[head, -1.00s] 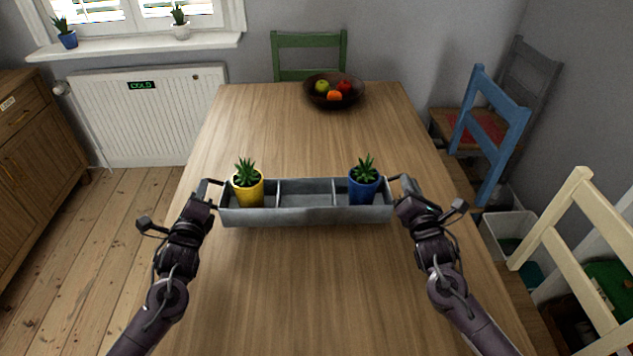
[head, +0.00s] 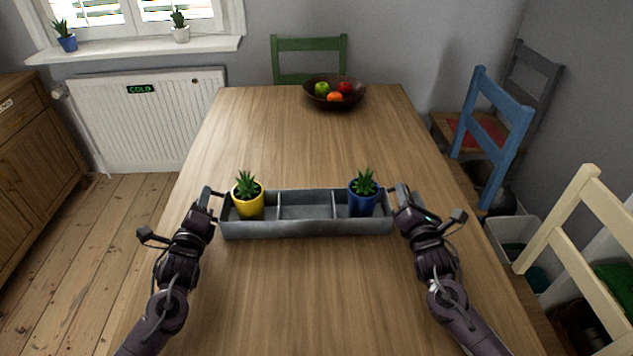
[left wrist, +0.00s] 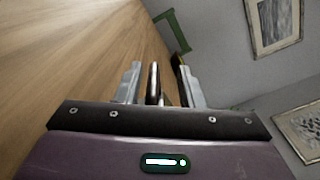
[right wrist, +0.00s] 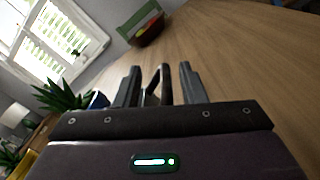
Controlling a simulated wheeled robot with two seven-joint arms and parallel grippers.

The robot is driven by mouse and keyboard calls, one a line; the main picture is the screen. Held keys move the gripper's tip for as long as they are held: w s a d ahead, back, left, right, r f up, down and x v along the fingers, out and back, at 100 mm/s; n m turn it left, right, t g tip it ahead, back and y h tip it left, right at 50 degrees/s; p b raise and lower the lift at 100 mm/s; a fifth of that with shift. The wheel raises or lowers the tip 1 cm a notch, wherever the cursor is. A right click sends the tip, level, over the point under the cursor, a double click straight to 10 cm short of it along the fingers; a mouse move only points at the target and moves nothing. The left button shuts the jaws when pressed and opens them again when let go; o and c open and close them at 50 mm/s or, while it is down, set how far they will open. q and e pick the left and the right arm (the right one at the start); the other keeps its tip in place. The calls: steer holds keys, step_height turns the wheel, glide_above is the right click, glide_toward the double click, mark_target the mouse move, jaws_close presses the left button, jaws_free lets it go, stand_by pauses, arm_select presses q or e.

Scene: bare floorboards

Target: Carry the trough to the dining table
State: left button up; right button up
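The grey trough (head: 308,229) has three compartments and sits level, seemingly resting on the near half of the wooden dining table (head: 280,290). A yellow pot with a plant (head: 248,204) stands in its left compartment, and a blue pot with a plant (head: 363,203) in its right one. The middle compartment is empty. My left gripper (head: 208,199) is at the trough's left end; in the left wrist view its fingers (left wrist: 158,85) stand apart around a handle. My right gripper (head: 396,195) is at the right end, its fingers (right wrist: 158,87) likewise apart around a handle.
A dark bowl of fruit (head: 313,97) stands at the table's far end, before a green chair (head: 308,45). A blue chair (head: 508,105) and a cream chair (head: 570,215) stand on the right. The tabletop between trough and bowl is clear.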

steer(key=shift+d, duration=0.1)
arm_select(q)
steer(key=shift+s+f, duration=0.15)
steer(key=shift+s, duration=0.05)
steer(key=s, duration=1.1)
steer(key=shift+s, duration=0.25)
arm_select(e)
steer(key=s, duration=1.2)
